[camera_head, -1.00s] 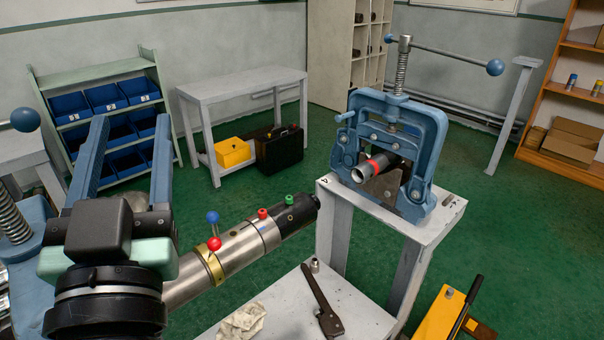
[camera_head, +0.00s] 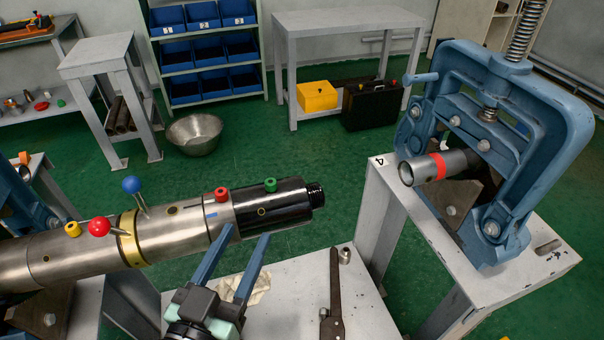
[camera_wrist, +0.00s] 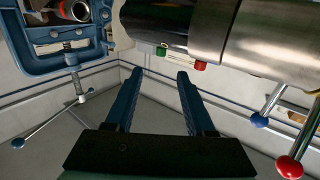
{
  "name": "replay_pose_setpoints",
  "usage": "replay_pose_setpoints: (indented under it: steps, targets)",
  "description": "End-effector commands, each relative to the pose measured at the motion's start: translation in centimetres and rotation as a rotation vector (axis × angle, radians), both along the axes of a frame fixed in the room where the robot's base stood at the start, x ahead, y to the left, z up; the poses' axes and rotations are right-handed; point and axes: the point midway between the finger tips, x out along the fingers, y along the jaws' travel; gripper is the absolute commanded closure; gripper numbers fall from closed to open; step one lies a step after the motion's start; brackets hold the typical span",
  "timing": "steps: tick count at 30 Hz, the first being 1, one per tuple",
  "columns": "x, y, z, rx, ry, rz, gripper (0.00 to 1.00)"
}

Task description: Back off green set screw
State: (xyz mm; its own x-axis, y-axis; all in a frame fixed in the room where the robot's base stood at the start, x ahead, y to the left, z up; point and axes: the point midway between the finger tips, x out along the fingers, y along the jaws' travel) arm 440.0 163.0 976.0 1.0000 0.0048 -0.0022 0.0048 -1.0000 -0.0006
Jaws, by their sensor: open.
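The green set screw (camera_head: 270,184) stands on top of the black end section of a long steel pipe assembly (camera_head: 185,227). A red set screw (camera_head: 221,194) sits just left of it on the steel part. My gripper (camera_head: 248,247) is open and empty, its two blue fingers just below and in front of the black section. In the wrist view the green screw (camera_wrist: 161,50) and the red screw (camera_wrist: 200,65) show beyond the fingertips of my gripper (camera_wrist: 160,72), apart from them. The black section (camera_wrist: 155,22) is above the fingers there.
A blue pipe vise (camera_head: 560,120) on a stand at right holds a short pipe with a red band (camera_head: 440,166). A blue-knobbed lever (camera_head: 132,185) and a red knob (camera_head: 98,227) project from the assembly. A wrench (camera_head: 333,310) lies on the low table (camera_head: 290,300).

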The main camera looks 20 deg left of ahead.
Motion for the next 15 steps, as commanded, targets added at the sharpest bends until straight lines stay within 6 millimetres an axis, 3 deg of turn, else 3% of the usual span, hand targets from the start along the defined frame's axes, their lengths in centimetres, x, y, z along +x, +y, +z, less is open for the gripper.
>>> replay_pose_setpoints:
  steps: [5,15]
  targets:
    - [2.2,-0.1,0.3,0.0,-0.002,-0.003,0.45]
    - [9.3,0.0,0.4,0.0,-0.002,-0.002,0.45]
